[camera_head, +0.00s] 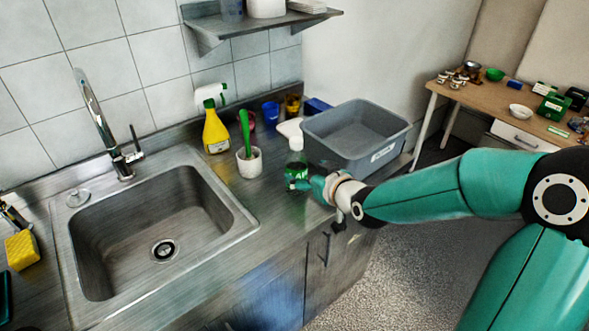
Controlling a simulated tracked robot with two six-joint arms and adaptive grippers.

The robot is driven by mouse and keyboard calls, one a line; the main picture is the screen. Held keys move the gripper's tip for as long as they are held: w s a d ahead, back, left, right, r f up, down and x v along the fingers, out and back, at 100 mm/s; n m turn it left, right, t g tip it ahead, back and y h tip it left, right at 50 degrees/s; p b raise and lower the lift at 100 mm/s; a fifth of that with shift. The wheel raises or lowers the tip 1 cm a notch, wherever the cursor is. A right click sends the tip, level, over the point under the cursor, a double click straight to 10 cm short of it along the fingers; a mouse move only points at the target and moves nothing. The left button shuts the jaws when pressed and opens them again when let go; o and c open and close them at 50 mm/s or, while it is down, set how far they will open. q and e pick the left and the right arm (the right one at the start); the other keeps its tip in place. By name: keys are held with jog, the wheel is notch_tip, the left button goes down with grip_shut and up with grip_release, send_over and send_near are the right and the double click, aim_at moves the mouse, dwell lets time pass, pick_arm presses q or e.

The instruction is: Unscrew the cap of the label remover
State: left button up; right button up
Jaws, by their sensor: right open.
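A small bottle with a green lower part (296,168), which looks like the label remover, stands upright on the counter in front of the grey crate. Its pale cap (296,143) is on top. My right gripper (303,184) reaches in from the right, low at the bottle's right side. It is open, and its fingers partly cover the bottle's lower part. I cannot tell whether they touch the bottle. My left gripper is not in view.
A grey crate (326,149) stands behind and right of the bottle. A white cup with a green brush (249,163) and a yellow spray bottle (215,133) stand to the left. The sink (104,277) lies further left. A wooden table (470,96) stands at the back right.

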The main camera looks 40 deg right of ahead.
aim_at(302, 167)
jog(key=shift+w+f, duration=0.25)
jog(key=shift+w, duration=0.45)
jog(key=shift+w+d+f+p, duration=0.1)
jog(key=shift+w+d+p, duration=0.05)
jog(key=shift+w+p, duration=0.2)
jog(key=p+x, duration=0.1)
jog(key=x, duration=0.2)
jog(key=shift+w+d, duration=0.1)
jog(key=shift+d, duration=0.1)
jog(key=shift+w+f+p, duration=0.2)
jog(key=shift+w+p, duration=0.1)
jog(key=shift+w, duration=0.3)
jog(key=shift+d, duration=0.1)
jog(key=c, duration=1.4)
